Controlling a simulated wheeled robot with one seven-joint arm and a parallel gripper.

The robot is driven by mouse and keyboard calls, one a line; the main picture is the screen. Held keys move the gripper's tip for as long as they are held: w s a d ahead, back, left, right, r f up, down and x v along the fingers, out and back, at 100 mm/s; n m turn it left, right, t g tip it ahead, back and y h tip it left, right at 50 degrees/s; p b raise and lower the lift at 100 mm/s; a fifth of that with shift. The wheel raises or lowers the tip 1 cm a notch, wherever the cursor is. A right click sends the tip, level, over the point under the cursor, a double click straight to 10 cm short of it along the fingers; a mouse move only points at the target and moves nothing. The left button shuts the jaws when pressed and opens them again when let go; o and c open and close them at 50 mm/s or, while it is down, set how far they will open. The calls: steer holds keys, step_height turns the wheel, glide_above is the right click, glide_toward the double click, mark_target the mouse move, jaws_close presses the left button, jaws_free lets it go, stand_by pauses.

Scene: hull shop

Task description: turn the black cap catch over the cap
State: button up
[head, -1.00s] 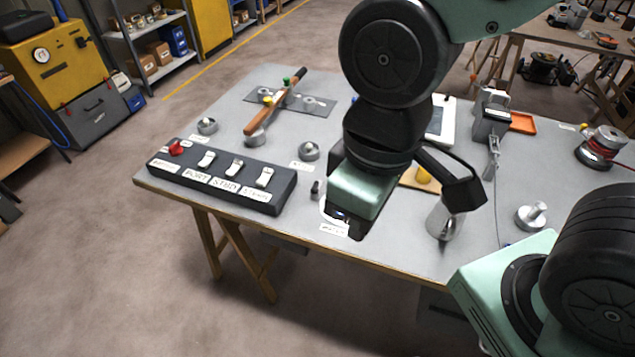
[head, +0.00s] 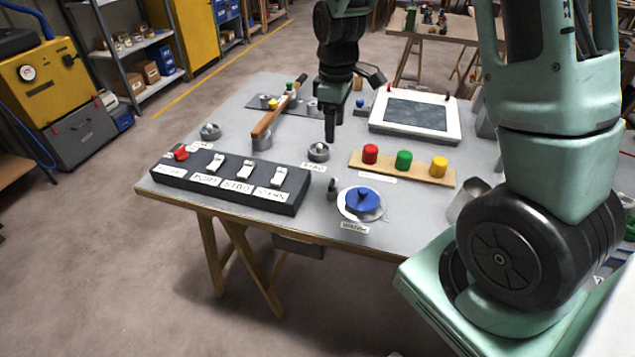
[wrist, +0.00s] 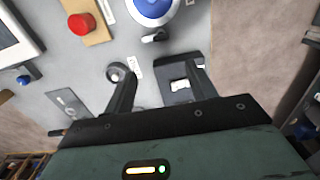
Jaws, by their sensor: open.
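The blue cap (head: 362,201) sits on a white round base near the table's front edge, with a label in front; it is partly cut off at the top of the wrist view (wrist: 153,7). The small black cap catch (head: 333,188) stands just left of the cap, apart from the blue top and not across it. In the wrist view the catch (wrist: 155,37) lies ahead of my fingertips. My gripper (head: 354,108) is open and empty, above the table behind the catch. In the wrist view its two fingers (wrist: 161,70) are spread, with nothing between them.
A dark switch panel (head: 232,181) with a red knob and several white rockers lies left of the cap. A round metal knob (head: 318,152) stands behind the catch. A wooden board (head: 401,168) with red, green and yellow buttons and a framed screen (head: 416,114) lie right and behind.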

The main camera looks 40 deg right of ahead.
mark_target(332, 182)
step_height(332, 182, down, 16)
steer(key=shift+a+f+p, duration=0.1)
steer(key=shift+f+p, duration=0.1)
steer(key=shift+p, duration=0.5)
steer(key=c, duration=1)
